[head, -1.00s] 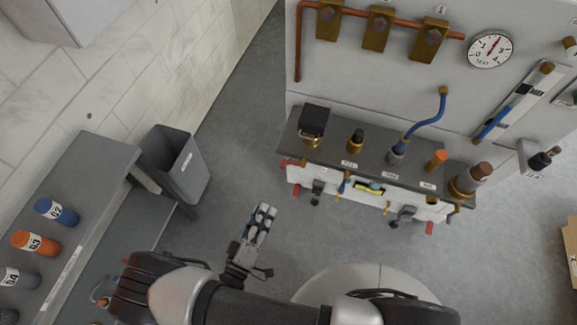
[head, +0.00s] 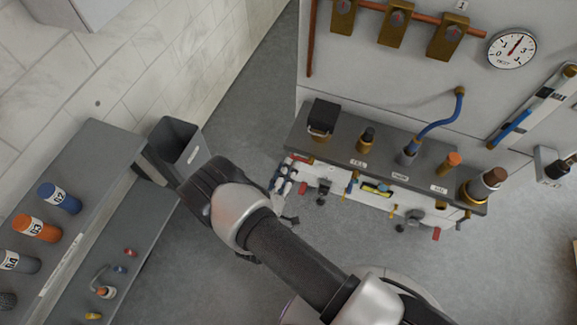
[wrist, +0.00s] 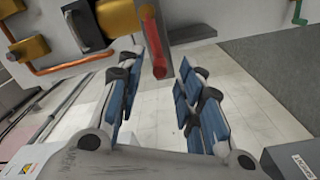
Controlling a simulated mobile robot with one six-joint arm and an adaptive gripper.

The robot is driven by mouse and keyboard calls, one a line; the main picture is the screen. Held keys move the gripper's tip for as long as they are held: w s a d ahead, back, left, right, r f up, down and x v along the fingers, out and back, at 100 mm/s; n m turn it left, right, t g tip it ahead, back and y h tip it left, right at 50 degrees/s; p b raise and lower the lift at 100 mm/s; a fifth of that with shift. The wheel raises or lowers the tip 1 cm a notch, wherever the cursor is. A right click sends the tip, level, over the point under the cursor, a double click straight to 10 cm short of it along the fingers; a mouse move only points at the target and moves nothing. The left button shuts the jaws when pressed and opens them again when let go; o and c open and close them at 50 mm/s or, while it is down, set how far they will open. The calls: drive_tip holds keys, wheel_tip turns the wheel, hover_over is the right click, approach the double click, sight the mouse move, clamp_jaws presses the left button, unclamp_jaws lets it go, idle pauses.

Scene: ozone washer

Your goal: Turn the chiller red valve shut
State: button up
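A red valve handle (wrist: 153,45) hangs down from the front of the white panel in the wrist view. My gripper (wrist: 171,65) is open around it, with blue-padded fingers apart. The handle shows in the gap, close to the left finger; I cannot tell whether they touch. In the head view my gripper (head: 283,179) is at the left end of the bench front, beside a small red handle (head: 303,188). Another red handle (head: 436,234) is at the right end. I cannot read a chiller label, and my gripper partly hides the left end.
The dark bench shelf (head: 330,150) with several fittings overhangs the handles. An orange part (wrist: 30,48) and copper pipe (wrist: 75,66) are left in the wrist view. A grey bin (head: 180,145) and side shelf (head: 90,180) stand left. Open floor lies below the bench.

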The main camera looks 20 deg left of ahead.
drive_tip(key=shift+w+d, duration=0.1)
drive_tip(key=shift+w, duration=0.9)
clamp_jaws()
